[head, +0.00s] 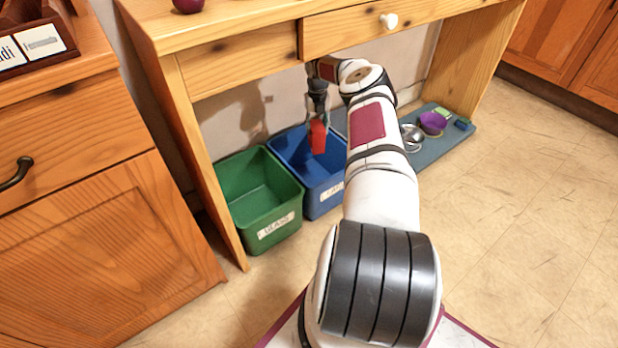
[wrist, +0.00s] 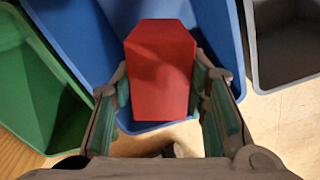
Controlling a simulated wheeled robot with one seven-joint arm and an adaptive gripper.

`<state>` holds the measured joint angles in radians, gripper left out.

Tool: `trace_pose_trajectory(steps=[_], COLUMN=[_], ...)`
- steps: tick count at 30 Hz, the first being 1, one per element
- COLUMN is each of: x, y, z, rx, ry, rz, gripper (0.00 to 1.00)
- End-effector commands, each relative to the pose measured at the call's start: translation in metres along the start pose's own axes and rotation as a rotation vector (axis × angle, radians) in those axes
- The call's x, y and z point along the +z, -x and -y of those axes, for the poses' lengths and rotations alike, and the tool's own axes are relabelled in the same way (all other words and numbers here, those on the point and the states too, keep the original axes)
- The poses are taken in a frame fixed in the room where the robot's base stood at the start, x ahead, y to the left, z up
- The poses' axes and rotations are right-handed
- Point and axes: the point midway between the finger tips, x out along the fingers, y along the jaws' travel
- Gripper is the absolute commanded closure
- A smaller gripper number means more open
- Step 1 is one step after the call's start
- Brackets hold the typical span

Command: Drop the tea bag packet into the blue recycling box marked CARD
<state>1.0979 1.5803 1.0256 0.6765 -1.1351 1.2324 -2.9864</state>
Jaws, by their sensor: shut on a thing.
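My gripper (head: 318,122) is shut on a red packet (head: 317,137), which hangs over the blue box (head: 325,193) under the wooden table. In the wrist view the red packet (wrist: 160,75) sits between the two fingers of my gripper (wrist: 163,98), with the blue box (wrist: 80,35) below and around it. The blue box has a white label on its front, mostly hidden by my arm. The inside of the blue box is partly hidden by the packet and my arm.
A green box (head: 262,190) labelled GLASS stands left of the blue one. A grey box (wrist: 285,45) is on the right in the wrist view. A blue mat (head: 445,150) with bowls (head: 432,123) lies right of my arm. The table's drawer front (head: 375,25) is above my gripper.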

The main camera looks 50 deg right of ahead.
Motion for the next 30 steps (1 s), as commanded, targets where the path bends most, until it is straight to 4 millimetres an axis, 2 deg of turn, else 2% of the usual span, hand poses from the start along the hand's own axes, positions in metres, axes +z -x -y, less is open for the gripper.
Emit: trace_pose_trajectory(steps=[10,21,22,24,25,30], x=[0.0,0.0,0.0,0.0,0.0,0.0], y=[-0.04,-0.045,-0.045,-0.045,-0.045,-0.045], z=[-0.001,0.0,0.0,0.0,0.0,0.0], rx=[0.001,0.0,0.0,0.0,0.0,0.0], ry=[-0.001,-0.001,-0.001,-0.001,-0.001,-0.001], rz=[-0.001,0.0,0.0,0.0,0.0,0.0], gripper=[0.8,0.8,0.55,0.39,0.36,0.36])
